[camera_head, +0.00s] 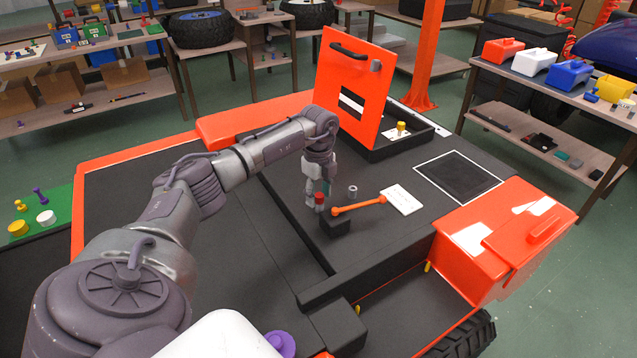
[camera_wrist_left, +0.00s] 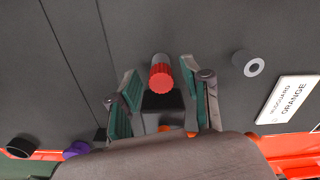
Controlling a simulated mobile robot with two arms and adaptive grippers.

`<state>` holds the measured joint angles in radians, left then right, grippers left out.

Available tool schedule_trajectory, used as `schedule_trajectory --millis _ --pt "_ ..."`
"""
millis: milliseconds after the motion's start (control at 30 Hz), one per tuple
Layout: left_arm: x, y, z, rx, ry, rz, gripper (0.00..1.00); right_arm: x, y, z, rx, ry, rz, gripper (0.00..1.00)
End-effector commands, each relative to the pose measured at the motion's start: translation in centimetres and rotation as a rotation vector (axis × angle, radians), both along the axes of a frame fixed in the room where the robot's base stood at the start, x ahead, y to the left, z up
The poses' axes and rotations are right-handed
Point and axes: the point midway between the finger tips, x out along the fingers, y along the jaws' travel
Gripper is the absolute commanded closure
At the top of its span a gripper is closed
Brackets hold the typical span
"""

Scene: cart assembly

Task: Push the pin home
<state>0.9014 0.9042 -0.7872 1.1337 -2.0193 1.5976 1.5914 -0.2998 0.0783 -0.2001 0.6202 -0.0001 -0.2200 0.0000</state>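A red-capped pin (camera_head: 320,199) with a grey body stands by a small black block (camera_head: 335,226) on the dark cart deck. In the left wrist view its ribbed red cap (camera_wrist_left: 161,78) lies between the two fingers, with a gap on each side. My left gripper (camera_head: 318,190) is over the pin, pointing down. In the left wrist view the gripper (camera_wrist_left: 167,82) is open, its green-padded fingers spread and not touching the cap. How deep the pin sits is hidden. An orange lever (camera_head: 359,206) reaches right from the block. My right gripper is out of view.
A grey ring (camera_head: 352,191) stands close to the gripper, also in the wrist view (camera_wrist_left: 249,64). A white label card (camera_head: 402,199) lies right of the lever. The raised orange lid (camera_head: 350,95) stands behind. An orange box (camera_head: 505,235) is at right. The left deck is clear.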

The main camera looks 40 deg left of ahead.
Motion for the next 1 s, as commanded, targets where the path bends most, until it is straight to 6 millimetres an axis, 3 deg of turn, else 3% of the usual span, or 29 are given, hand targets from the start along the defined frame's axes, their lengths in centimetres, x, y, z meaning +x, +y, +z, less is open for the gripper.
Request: schedule_trajectory --millis 367,467,800,1000 --pt "0.1 0.0 0.5 0.000 -0.003 0.001 0.46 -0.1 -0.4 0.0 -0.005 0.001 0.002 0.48" --pt "0.1 0.1 1.8 0.001 -0.005 0.000 0.46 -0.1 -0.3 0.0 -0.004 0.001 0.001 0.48" --pt "0.1 0.1 8.8 0.001 -0.005 0.000 0.46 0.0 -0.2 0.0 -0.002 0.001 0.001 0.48" --pt "0.1 0.0 11.4 0.000 -0.002 0.000 0.46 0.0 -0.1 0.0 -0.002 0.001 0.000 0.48"
